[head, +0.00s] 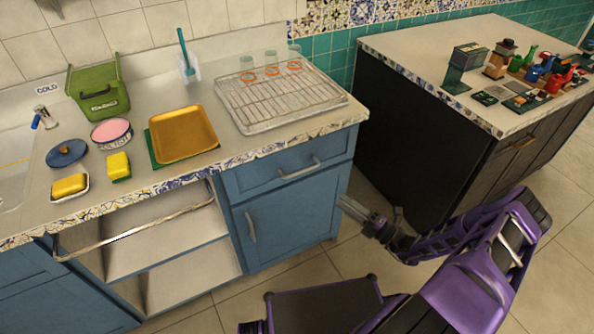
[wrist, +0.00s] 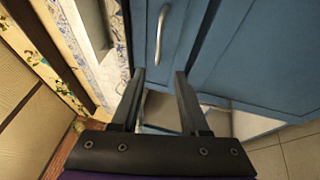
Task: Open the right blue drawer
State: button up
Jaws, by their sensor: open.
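The right blue drawer (head: 265,177) is at the top of the blue cabinet, under the tiled counter edge, and looks shut. Its metal bar handle (head: 299,171) runs across its front. In the wrist view, the drawer front (wrist: 188,28) and its handle (wrist: 162,34) are ahead of the fingertips. My gripper (head: 343,203) is in front of the cabinet's right end, lower than the drawer handle. In the wrist view, the two fingers of my gripper (wrist: 160,74) are apart, with nothing held between them. The handle is apart from the fingers.
A blue door (head: 285,222) with an upright handle is below the drawer. Open shelves (head: 165,245) with a rail are to its left. The counter (head: 235,148) holds a drying rack (head: 278,104) and a golden tray (head: 183,133). A dark island (head: 415,150) stands right; floor lies between.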

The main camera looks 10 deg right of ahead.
aim_at(302, 171)
jog(key=x, duration=1.7)
jog(key=shift+w+r+p, duration=0.1)
jog(key=shift+r+p, duration=0.1)
jog(key=shift+p, duration=0.2)
grip_shut()
dwell(0.5)
